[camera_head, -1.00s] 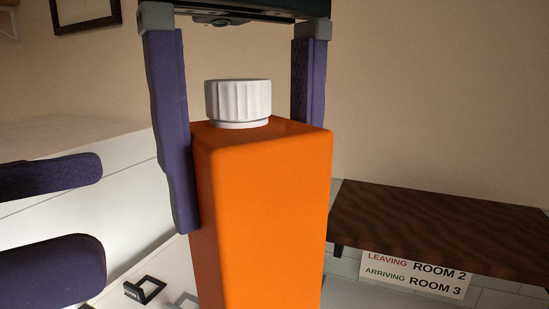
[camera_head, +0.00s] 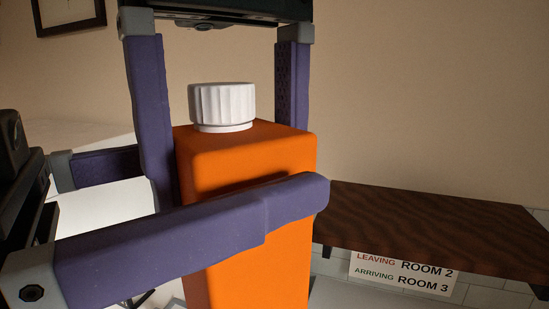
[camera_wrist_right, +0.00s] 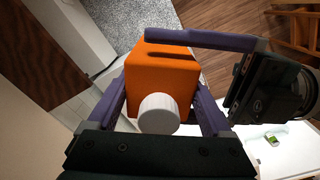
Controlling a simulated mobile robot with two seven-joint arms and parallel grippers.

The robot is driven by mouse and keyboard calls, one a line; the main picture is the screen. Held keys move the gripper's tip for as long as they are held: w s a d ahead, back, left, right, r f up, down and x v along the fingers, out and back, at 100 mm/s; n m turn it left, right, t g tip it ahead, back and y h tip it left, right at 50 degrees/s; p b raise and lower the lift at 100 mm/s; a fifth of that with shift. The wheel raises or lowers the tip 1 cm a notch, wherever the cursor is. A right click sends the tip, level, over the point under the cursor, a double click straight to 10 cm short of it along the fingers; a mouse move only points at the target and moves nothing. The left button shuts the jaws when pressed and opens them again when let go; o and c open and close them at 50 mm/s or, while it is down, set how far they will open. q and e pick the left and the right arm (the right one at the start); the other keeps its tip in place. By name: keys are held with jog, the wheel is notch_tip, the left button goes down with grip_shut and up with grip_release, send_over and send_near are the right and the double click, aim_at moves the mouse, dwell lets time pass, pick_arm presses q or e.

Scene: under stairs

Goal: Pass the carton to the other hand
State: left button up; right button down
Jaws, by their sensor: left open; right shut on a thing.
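The orange carton (camera_head: 245,155) with a white ridged cap stands upright in the middle of the head view. My right gripper (camera_head: 228,125) reaches down from above, shut on the carton, one finger on each side of the cap. The right wrist view shows the carton (camera_wrist_right: 165,85) between its fingers (camera_wrist_right: 160,100). My left gripper (camera_head: 225,180) comes in from the left and is open. Its near finger crosses the carton's front face below the right fingers. Its far finger goes behind the carton, its tip hidden. I cannot tell whether the left fingers touch the carton.
A dark wooden shelf (camera_head: 430,225) is on the right, with a room sign (camera_head: 405,272) below it. A white surface (camera_head: 100,208) lies behind my left gripper. A framed picture (camera_head: 68,15) hangs at upper left. Wooden floor (camera_wrist_right: 225,20) shows in the wrist view.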

pick_arm(q)
jog(key=shift+x, duration=1)
pick_arm(e)
jog(key=shift+a, duration=0.2)
pick_arm(q)
jog(key=shift+s+d, duration=0.15)
